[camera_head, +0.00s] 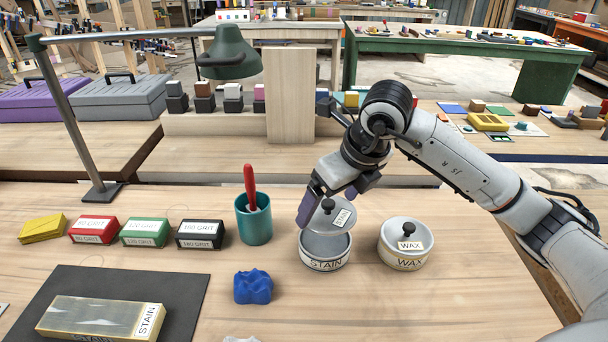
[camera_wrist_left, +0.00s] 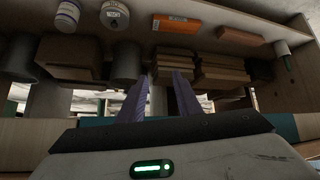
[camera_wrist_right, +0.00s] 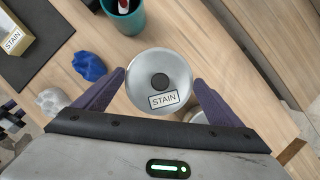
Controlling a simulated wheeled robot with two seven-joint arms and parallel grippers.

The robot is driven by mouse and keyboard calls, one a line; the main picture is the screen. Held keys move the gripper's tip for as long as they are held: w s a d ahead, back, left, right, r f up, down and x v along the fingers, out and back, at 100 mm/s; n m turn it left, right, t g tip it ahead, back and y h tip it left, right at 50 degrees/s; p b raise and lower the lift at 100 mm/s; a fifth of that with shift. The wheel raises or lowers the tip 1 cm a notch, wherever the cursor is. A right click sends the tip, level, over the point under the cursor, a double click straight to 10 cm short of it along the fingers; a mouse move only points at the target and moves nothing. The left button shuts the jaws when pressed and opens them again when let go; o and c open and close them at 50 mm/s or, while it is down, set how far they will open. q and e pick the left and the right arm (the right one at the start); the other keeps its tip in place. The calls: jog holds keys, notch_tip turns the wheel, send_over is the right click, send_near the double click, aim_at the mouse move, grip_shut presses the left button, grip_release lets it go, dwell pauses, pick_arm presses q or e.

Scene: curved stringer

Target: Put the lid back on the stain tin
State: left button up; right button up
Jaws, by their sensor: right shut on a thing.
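The stain tin (camera_head: 325,264) stands open at the front on the workbench, its inside partly showing. My right gripper (camera_head: 318,208) is shut on the round grey stain lid (camera_head: 340,226), which has a black knob and a STAIN label. The lid is tilted in the head view and held just over the tin; whether it touches the rim I cannot tell. In the right wrist view the lid (camera_wrist_right: 160,83) sits between the two purple fingers and hides the tin beneath. My left gripper (camera_wrist_left: 157,97) is open and empty, seen only in its wrist view, facing shelves.
The wax tin (camera_head: 404,256), with its lid on, stands close right of the stain tin. A teal cup (camera_head: 254,226) with a red-handled tool, a blue crumpled cloth (camera_head: 253,287) and several grit boxes (camera_head: 145,232) lie to the left.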

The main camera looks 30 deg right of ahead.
aim_at(333, 216)
jog(key=shift+w, duration=0.3)
jog(key=shift+s+f, duration=0.15)
jog(key=shift+f, duration=0.05)
jog(key=shift+s+f+b, duration=0.2)
jog(key=shift+f+b, duration=0.35)
jog(key=shift+b, duration=0.1)
notch_tip(333, 216, down, 4)
jog(key=b, duration=0.3)
jog(key=shift+w, duration=0.1)
jog(key=shift+f, duration=0.25)
jog(key=shift+b, duration=0.3)
pick_arm(q)
jog(key=f, duration=0.1)
jog(key=d+f, duration=0.1)
jog(key=f, duration=0.1)
jog(key=shift+w+d, duration=0.15)
jog(key=shift+d, duration=0.1)
jog(key=shift+s+f, duration=0.2)
jog(key=shift+s, duration=0.05)
pick_arm(e)
jog(key=shift+w, duration=0.1)
pick_arm(q)
jog(key=shift+f+b, duration=0.45)
jog(key=shift+b, duration=0.05)
pick_arm(e)
jog(key=shift+f, duration=0.15)
